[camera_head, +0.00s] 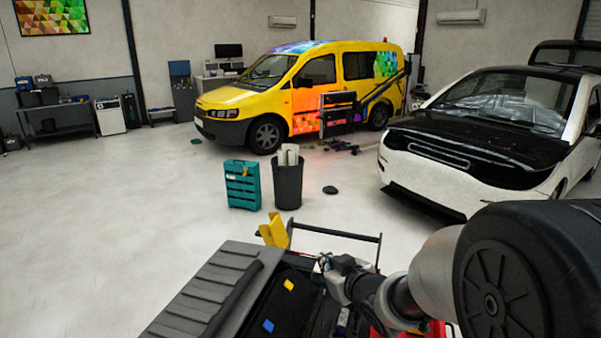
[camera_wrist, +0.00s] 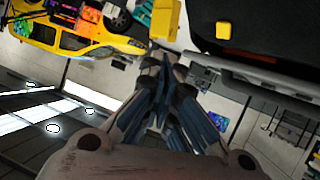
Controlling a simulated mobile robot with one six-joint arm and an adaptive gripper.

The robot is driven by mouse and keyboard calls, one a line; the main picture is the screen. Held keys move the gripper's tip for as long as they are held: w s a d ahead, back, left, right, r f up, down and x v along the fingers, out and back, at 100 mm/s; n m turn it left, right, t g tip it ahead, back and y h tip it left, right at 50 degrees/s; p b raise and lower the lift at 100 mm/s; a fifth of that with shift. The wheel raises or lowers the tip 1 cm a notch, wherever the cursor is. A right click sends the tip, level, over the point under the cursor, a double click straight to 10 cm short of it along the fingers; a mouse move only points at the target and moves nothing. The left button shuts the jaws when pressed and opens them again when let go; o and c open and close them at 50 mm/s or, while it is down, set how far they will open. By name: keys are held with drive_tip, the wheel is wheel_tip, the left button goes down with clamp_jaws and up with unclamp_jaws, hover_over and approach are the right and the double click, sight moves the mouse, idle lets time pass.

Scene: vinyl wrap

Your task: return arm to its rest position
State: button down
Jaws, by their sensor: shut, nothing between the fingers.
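My arm reaches in from the lower right of the head view. Its end, my gripper (camera_head: 326,264), is over the right part of a dark open case or tray (camera_head: 215,277) at the bottom of the picture. In the wrist view my gripper (camera_wrist: 163,80) has its dark fingers together, with nothing between them. The wrist picture is turned over, with ceiling lights at lower left. The exact gap between my fingers and the tray is hard to tell.
A yellow piece (camera_head: 273,232) and a dark rail (camera_head: 340,234) stand at the tray's far edge. Beyond are a teal crate (camera_head: 242,186), a dark bin (camera_head: 288,186), a yellow van (camera_head: 320,70) and a white car (camera_head: 450,170). The floor at left is clear.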

drive_tip(key=s+d+r+m+g+h+b, duration=0.1)
drive_tip(key=s+d+r+m+h, duration=0.15)
drive_tip(key=s+d, duration=0.3)
drive_tip(key=s+d+r+m+g+h, duration=0.1)
drive_tip(key=s+d+r+h, duration=0.2)
drive_tip(key=s, duration=0.4)
drive_tip(key=s+f+m+g+b, duration=0.1)
drive_tip(key=s+f+g, duration=0.1)
drive_tip(key=s, duration=0.9)
drive_tip(key=s+f+m+g, duration=0.1)
drive_tip(key=s+f+g, duration=0.1)
drive_tip(key=s, duration=0.9)
drive_tip(key=shift+s+f+m+g+y+b, duration=0.2)
drive_tip(key=shift+m+g+y+b, duration=0.2)
drive_tip(key=shift+g, duration=0.3)
